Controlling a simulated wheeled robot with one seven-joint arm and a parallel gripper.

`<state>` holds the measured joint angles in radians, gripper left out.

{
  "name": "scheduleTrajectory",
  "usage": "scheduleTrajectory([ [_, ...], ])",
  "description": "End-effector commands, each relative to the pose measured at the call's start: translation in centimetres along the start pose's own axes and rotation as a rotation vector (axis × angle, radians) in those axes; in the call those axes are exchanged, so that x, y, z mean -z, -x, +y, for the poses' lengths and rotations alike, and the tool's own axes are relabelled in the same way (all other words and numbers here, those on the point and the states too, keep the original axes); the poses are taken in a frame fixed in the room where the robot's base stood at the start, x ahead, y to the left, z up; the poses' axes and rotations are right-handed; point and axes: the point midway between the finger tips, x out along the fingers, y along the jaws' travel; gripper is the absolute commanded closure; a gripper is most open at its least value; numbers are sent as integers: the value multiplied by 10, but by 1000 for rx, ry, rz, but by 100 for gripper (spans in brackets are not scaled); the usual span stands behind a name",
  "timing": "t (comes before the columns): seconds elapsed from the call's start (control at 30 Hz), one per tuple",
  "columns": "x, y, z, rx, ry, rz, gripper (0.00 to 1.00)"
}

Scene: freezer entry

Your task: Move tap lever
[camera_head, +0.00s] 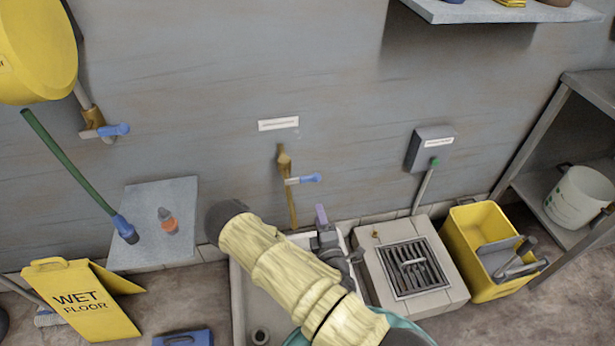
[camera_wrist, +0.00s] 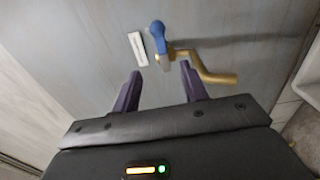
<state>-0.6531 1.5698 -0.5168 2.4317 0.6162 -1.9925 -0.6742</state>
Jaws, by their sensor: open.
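The middle tap is a brass pipe (camera_head: 285,160) on the grey wall, with a blue lever (camera_head: 311,178) pointing right in the head view. In the wrist view the blue lever (camera_wrist: 157,36) and bent brass pipe (camera_wrist: 208,72) lie just beyond my fingertips. My gripper (camera_wrist: 160,67) has two purple fingers spread apart with nothing between them. The lever is roughly in line with the gap. In the head view my gripper (camera_head: 321,214) is just below the lever; whether it touches cannot be told. My arm hides part of the basin.
A second tap with a blue lever (camera_head: 115,130) is at left, beside a green hose (camera_head: 68,160). A pale basin (camera_head: 238,300) lies below. A drain grate (camera_head: 413,266), yellow bucket (camera_head: 480,225) and shelf rack (camera_head: 540,130) stand right. A wet-floor sign (camera_head: 85,300) stands left.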

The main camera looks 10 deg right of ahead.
Motion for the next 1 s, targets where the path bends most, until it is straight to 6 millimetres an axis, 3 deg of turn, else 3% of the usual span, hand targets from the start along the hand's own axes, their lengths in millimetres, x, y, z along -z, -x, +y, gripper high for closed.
scheduleTrajectory([
  [0.37,-1,-7,-1,5,-8,-8,56],
  [0.67,-2,-31,2,-3,-9,-7,56],
  [1.0,0,-91,1,-2,-6,-1,56],
])
